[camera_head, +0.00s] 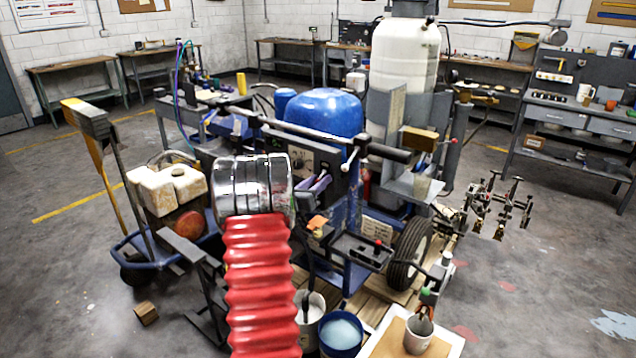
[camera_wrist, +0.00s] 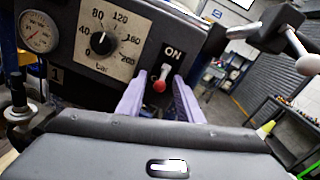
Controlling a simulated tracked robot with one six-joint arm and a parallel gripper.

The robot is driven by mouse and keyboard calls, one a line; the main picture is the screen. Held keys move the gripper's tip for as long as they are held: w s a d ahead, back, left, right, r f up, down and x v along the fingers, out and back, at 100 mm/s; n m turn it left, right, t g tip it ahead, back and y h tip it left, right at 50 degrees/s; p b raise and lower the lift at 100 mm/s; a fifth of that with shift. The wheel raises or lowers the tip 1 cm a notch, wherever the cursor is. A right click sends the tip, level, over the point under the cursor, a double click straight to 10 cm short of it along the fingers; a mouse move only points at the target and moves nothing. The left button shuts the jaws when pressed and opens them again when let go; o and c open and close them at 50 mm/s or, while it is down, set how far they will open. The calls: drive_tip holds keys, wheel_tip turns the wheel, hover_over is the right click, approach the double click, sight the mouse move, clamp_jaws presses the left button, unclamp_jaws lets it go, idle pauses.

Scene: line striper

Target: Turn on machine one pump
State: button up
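Machine one's dark panel (camera_wrist: 72,62) carries a "1" at lower left in the wrist view. A small toggle switch with a red ball tip (camera_wrist: 159,86) sits under the "ON" label (camera_wrist: 173,53). Its lever points down in the picture, away from the label. My gripper (camera_wrist: 161,80) is open, with one purple finger on each side of the lever; I cannot tell whether either touches it. In the head view my gripper (camera_head: 318,184) is at the panel of the striper with the blue tank (camera_head: 322,111), and the switch cannot be made out there.
A bar dial (camera_wrist: 102,42) and a round gauge (camera_wrist: 38,32) sit left of the switch. A handlebar with a white ball-ended lever (camera_wrist: 304,58) is at upper right. Buckets (camera_head: 340,334) and a wheel (camera_head: 409,255) are below in the head view.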

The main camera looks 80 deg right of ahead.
drive_tip(key=shift+c, duration=0.2)
clamp_jaws()
drive_tip(key=shift+w+a+r+t+y, duration=0.1)
drive_tip(key=shift+w+r+t+y, duration=0.15)
drive_tip(key=shift+y, duration=0.25)
drive_tip(key=shift+a+r+t+y, duration=0.1)
drive_tip(key=shift+r+t+y, duration=0.2)
drive_tip(key=shift+y, duration=0.5)
drive_tip(key=shift+r+t+y, duration=0.25)
drive_tip(key=shift+y, duration=0.55)
drive_tip(key=shift+r+y, duration=0.2)
drive_tip(key=shift+y, duration=0.2)
drive_tip(key=shift+r+t+y, duration=0.15)
drive_tip(key=shift+t+y, duration=0.25)
drive_tip(key=shift+s+d+r+m+t+y, duration=0.1)
drive_tip(key=shift+r+t+y, duration=0.15)
drive_tip(key=shift+y, duration=0.35)
drive_tip(key=shift+w+d+r+m+t+y, duration=0.1)
drive_tip(key=shift+r+t+y, duration=0.1)
drive_tip(key=shift+y, duration=0.4)
drive_tip(key=shift+s+d+r+m+t+y, duration=0.15)
drive_tip(key=shift+r+y, duration=0.1)
drive_tip(key=shift+y, duration=0.35)
drive_tip(key=shift+a, duration=0.1)
